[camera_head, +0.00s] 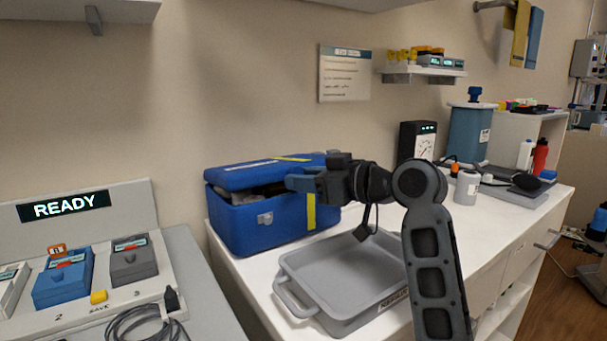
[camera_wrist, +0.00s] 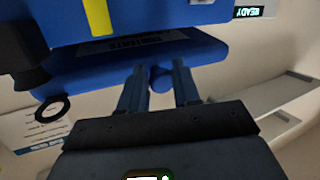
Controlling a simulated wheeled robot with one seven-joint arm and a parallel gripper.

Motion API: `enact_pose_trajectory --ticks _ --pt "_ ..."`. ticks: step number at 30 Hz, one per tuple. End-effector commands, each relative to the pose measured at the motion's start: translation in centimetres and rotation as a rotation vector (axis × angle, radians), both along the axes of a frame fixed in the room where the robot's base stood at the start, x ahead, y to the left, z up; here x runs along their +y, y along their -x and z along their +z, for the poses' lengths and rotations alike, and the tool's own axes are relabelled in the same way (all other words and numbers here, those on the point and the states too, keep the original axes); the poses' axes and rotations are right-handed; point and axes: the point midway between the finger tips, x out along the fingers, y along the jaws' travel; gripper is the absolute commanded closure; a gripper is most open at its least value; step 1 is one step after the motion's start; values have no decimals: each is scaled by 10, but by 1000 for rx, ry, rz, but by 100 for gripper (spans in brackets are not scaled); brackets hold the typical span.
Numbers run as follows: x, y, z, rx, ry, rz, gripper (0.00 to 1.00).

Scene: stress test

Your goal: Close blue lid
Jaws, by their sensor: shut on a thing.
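The blue lid (camera_head: 272,171) sits tilted above its blue box (camera_head: 262,222), with a dark gap along the front where contents show. My gripper (camera_head: 300,181) is at the lid's front right edge, and its arm reaches in from the right. In the wrist view, the lid (camera_wrist: 75,75) and box (camera_wrist: 160,12) appear upside down. There, my gripper's two fingers (camera_wrist: 158,78) stand either side of a small blue round part at the lid's edge and are shut on it. The exact contact at the fingertips is hard to see.
A grey tray (camera_head: 343,318) lies in front of the box on the white counter (camera_head: 228,272). A READY panel with small blue and grey boxes stands at left. A wall shelf (camera_head: 424,77) is above right. Bottles and a blue-grey canister (camera_head: 470,130) stand farther right.

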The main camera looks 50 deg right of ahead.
Motion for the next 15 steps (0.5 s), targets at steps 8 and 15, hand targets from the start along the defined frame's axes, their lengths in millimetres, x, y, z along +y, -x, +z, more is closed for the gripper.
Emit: enact_pose_trajectory --ticks 8,15 --pt "0 0 -4 6 -1 -1 100" --pt "0 -1 -4 5 -1 -1 62"
